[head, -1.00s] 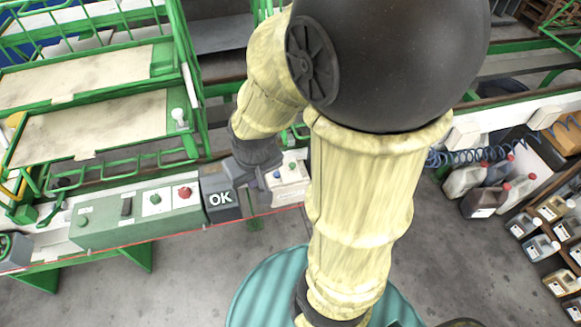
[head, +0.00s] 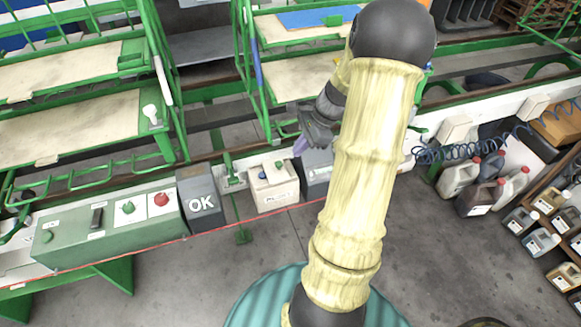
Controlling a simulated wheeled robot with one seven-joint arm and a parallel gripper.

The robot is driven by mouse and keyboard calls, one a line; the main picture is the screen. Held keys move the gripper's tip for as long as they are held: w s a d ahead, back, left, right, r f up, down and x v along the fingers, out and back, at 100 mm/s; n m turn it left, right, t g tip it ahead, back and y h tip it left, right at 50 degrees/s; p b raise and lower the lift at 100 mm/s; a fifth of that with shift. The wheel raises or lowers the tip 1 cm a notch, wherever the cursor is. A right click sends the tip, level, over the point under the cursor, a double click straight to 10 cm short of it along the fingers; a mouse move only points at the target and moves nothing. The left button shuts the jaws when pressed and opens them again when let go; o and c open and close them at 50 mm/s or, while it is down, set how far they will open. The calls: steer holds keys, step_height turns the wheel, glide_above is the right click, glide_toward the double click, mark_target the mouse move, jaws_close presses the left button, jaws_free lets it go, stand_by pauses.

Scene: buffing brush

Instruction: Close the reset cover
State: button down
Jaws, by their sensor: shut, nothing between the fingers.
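My gripper (head: 299,150) shows as a dark body with purple fingertips, pointing down and left. It is shut and empty, above and right of a cream button box (head: 274,188) with a blue and a green button, and it looks apart from it. A grey box (head: 316,178) sits just right of the cream box, partly hidden by my arm. Left of the cream box is a dark grey box marked OK (head: 201,203). I cannot tell which part is the reset cover, or whether it is open or closed.
A green control panel (head: 112,226) with a green and a red button lies at the left on the same rail. Green-framed shelves (head: 75,125) stand behind. Several plastic jugs (head: 482,180) and a coiled blue hose (head: 450,152) are at the right.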

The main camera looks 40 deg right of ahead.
mark_target(304, 159)
steer(key=s+d+f+m+t+y+b, duration=0.1)
steer(key=d+f+m+t, duration=0.1)
steer(key=d+m, duration=0.3)
steer(key=d+f, duration=0.1)
steer(key=d, duration=0.2)
steer(key=shift+d+m+t+b, duration=0.25)
steer(key=shift+m+t+b, duration=0.05)
steer(key=shift+b, duration=0.1)
steer(key=x, duration=0.9)
steer(key=shift+a+f, duration=0.15)
steer(key=shift+f, duration=0.1)
steer(key=w+a, duration=0.1)
steer(key=w+a+f, duration=0.1)
steer(key=shift+w+a, duration=0.25)
steer(key=shift+w+a+f, duration=0.1)
steer(key=shift+w+a, duration=0.2)
